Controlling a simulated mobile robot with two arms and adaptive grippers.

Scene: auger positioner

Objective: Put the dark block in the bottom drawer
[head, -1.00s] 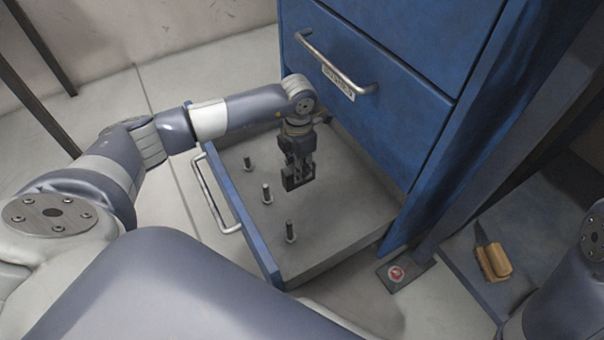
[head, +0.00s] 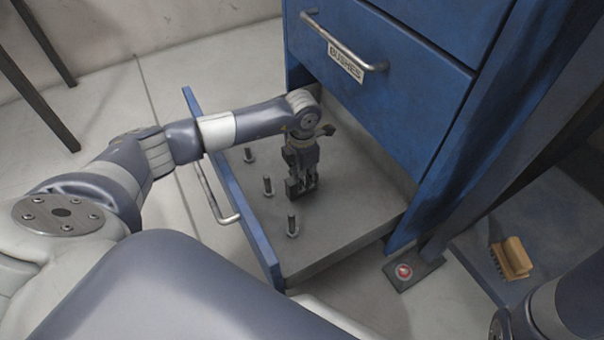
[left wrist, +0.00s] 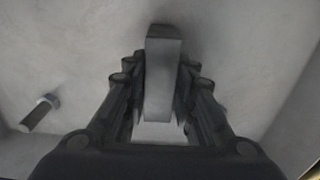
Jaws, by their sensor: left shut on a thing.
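The bottom drawer (head: 345,222) of the blue cabinet is pulled open, with bare grey floor around several upright bolts. My left gripper (head: 302,188) points down inside the drawer, low over its floor. It is shut on the dark block, which shows between the fingers in the left wrist view (left wrist: 163,80). In the head view the block is hard to tell apart from the dark fingers. Whether it touches the drawer floor I cannot tell. My right gripper is out of view; only part of that arm shows at the lower right.
Upright bolts (head: 267,186) stand along the drawer's front side, left of the gripper. A closed drawer with a bar handle (head: 345,45) is above. A wooden brush (head: 512,258) lies on a blue surface at right. A plate with a red button (head: 404,272) is on the floor.

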